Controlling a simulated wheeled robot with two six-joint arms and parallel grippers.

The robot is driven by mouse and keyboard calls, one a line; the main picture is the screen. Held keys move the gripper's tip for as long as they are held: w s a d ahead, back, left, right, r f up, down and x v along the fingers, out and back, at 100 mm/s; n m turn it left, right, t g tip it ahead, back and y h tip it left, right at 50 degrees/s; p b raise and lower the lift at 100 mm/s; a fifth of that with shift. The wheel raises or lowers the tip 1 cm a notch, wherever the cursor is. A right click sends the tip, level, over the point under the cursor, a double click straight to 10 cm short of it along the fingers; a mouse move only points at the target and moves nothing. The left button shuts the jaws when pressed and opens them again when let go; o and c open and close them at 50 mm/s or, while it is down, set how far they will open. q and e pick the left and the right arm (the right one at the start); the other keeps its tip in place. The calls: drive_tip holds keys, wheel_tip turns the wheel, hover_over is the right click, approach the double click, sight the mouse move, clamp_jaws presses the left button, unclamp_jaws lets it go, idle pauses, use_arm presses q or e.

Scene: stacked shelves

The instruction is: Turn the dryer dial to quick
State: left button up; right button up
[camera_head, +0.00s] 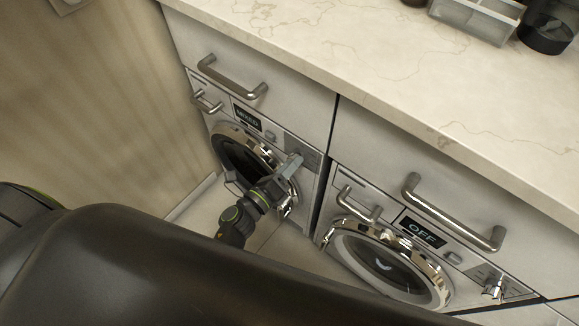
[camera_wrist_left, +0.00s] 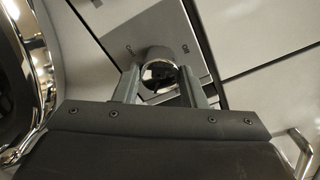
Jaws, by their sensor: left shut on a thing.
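The left machine has a round chrome-rimmed door (camera_head: 247,160) and a small dark display (camera_head: 247,117) that seems to read "MIXED". Its dial is a round chrome knob (camera_wrist_left: 158,71), clear in the left wrist view, at the right of its panel. My left gripper (camera_head: 291,166) is at this dial. In the left wrist view its two fingers (camera_wrist_left: 158,84) stand on either side of the knob, shut on it. In the head view the gripper mostly hides the dial. My right gripper is not in view.
A second machine (camera_head: 384,264) to the right shows "OFF" on its display (camera_head: 423,232) and has its own dial (camera_head: 494,288). Drawer handles (camera_head: 232,77) stick out above. The marble counter (camera_head: 400,70) overhangs them. A wooden wall (camera_head: 100,110) closes the left side.

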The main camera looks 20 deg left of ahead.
use_arm(q)
drive_tip(key=shift+f+m+b, duration=0.1)
drive_tip(key=shift+m+b, duration=1.6)
drive_tip(key=shift+m, duration=2.8)
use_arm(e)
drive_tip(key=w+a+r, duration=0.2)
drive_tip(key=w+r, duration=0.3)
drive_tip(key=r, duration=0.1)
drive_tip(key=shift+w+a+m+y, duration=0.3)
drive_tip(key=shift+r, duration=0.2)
use_arm(q)
drive_tip(key=o, duration=1)
drive_tip(key=shift+s, duration=0.1)
drive_tip(key=shift+b+v, duration=1.55)
drive_tip(key=shift+v, duration=7.1)
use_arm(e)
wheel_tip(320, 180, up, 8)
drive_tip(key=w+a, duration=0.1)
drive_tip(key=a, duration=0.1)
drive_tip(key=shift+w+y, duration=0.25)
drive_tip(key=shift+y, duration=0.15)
